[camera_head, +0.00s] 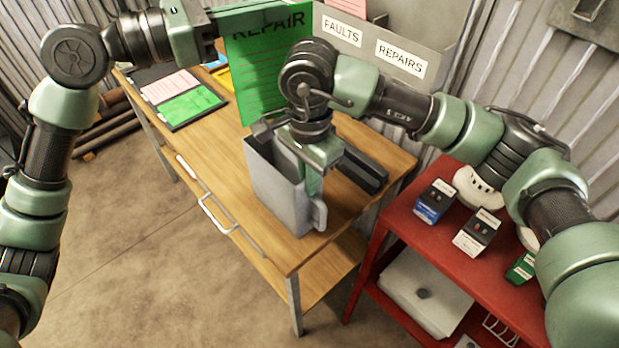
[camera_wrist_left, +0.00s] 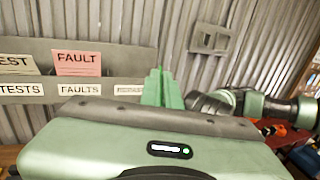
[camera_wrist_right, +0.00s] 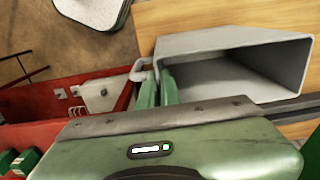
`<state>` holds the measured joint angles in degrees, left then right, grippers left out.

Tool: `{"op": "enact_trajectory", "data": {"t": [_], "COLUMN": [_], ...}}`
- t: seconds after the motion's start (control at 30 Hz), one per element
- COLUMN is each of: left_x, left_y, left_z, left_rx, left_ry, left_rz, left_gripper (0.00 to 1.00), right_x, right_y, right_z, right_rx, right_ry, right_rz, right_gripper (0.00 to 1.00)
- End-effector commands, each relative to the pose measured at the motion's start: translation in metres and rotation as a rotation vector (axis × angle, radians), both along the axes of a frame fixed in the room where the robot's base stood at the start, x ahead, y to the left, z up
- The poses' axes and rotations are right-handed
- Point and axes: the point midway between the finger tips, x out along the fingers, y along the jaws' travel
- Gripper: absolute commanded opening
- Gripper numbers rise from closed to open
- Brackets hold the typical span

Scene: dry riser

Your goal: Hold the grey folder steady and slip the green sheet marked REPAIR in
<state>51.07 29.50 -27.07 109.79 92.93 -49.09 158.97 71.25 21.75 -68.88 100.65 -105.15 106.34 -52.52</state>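The green sheet marked REPAIR (camera_head: 258,75) hangs upright in the head view. My left gripper (camera_head: 268,12) is shut on its top edge and holds it above the bench, behind the folder. In the left wrist view the left fingertips (camera_wrist_left: 160,88) are close together, and the sheet is not clearly seen. The grey folder (camera_head: 270,185) stands upright on the bench with its open mouth up and a lug on its right side. My right gripper (camera_head: 312,175) is shut on the folder's lug-side wall. The right wrist view shows the folder's empty mouth (camera_wrist_right: 235,75) beside the fingers (camera_wrist_right: 158,88).
A grey rack (camera_head: 395,48) labelled FAULTS and REPAIRS stands behind the wooden bench (camera_head: 215,135). A pink FAULT sheet (camera_wrist_left: 78,63) sits in it. A dark board with pink and green sheets (camera_head: 190,105) lies at bench left. A red cart (camera_head: 400,215) with small boxes stands right.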

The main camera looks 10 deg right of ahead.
Motion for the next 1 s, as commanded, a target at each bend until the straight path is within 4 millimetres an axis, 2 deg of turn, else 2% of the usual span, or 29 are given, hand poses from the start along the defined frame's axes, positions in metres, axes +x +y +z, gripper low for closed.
{"op": "enact_trajectory", "data": {"t": [0.47, 0.5, 0.57, 0.87, 1.0], "left_x": [0.0000, 0.0000, 0.0000, 0.0000, 0.0000], "left_y": [0.0000, 0.0000, 0.0000, 0.0000, 0.0000], "left_z": [0.0002, 0.0002, 0.0002, 0.0001, 0.0002], "left_rx": [0.000, 0.000, 0.000, 0.000, 0.000], "left_ry": [0.000, 0.000, 0.000, 0.000, 0.000], "left_rz": [0.000, 0.000, 0.000, 0.000, 0.000], "left_gripper": [0.00, 0.00, 0.00, 0.00, 0.00], "right_x": [0.0002, 0.0002, 0.0002, 0.0001, 0.0010], "right_y": [0.0002, 0.0002, 0.0002, 0.0001, 0.0001], "right_z": [0.0005, 0.0005, 0.0005, 0.0005, 0.0088], "right_rx": [0.001, 0.001, 0.001, 0.001, 0.000], "right_ry": [-0.001, -0.001, -0.001, -0.001, -0.004], "right_rz": [0.000, 0.000, 0.000, 0.000, -0.001], "right_gripper": [0.00, 0.12, 0.28, 0.29, 0.29]}}
